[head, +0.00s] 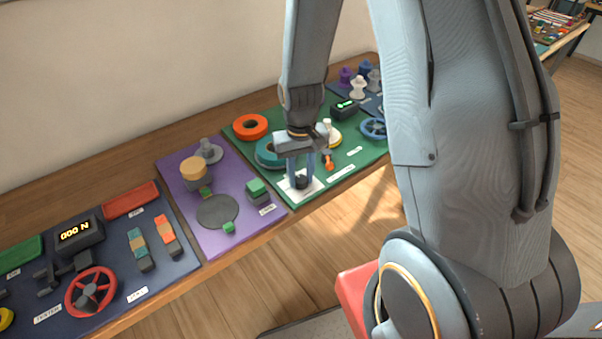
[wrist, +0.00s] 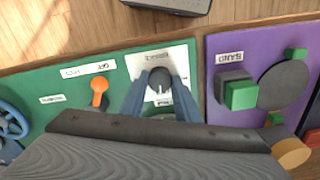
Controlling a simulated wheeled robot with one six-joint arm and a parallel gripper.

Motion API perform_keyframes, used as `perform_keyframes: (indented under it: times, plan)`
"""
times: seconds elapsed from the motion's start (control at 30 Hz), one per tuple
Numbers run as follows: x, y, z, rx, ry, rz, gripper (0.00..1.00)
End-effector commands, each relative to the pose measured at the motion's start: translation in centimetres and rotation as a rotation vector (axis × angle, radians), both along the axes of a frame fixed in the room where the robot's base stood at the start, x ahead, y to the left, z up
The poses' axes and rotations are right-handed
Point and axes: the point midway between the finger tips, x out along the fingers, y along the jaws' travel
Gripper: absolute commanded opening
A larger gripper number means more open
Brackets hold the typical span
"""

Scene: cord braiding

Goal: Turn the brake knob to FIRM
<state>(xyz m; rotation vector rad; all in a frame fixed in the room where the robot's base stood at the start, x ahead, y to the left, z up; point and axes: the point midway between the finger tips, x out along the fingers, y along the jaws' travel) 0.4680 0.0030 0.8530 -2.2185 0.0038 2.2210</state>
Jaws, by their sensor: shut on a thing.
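The brake knob (wrist: 160,80) is a small dark grey round knob on a white plate (wrist: 181,60) at the front edge of the green panel. In the head view the knob (head: 301,182) shows between my fingertips, low on its white plate (head: 287,188). My gripper (wrist: 160,92) is shut on the knob, one blue-grey finger on each side; in the head view my gripper (head: 301,178) points straight down. The plate carries lettering at its front and back edges, too small and partly covered to read, so I cannot tell the knob's setting.
An orange lever (wrist: 98,90) stands beside the plate on the green panel (head: 362,151). The purple panel (head: 241,227) with a green-and-grey block (head: 258,191) lies on the other side. A teal disc (head: 268,153) and orange ring (head: 250,127) sit behind my gripper.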

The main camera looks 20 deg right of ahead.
Motion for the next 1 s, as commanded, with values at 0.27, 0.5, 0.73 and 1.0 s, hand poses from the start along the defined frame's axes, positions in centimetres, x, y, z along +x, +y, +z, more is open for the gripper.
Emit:
perform_keyframes:
  times: [0.27, 0.5, 0.73, 1.0]
  plan:
    - [0.09, -0.01, 0.12, 0.000, -0.002, 0.097, 0.07]
    - [0.11, -0.01, 0.10, 0.000, -0.003, 0.121, 0.07]
    - [0.13, -0.01, 0.11, 0.000, -0.003, 0.122, 0.07]
    - [0.09, -0.01, 0.08, 0.000, -0.002, 0.121, 0.48]
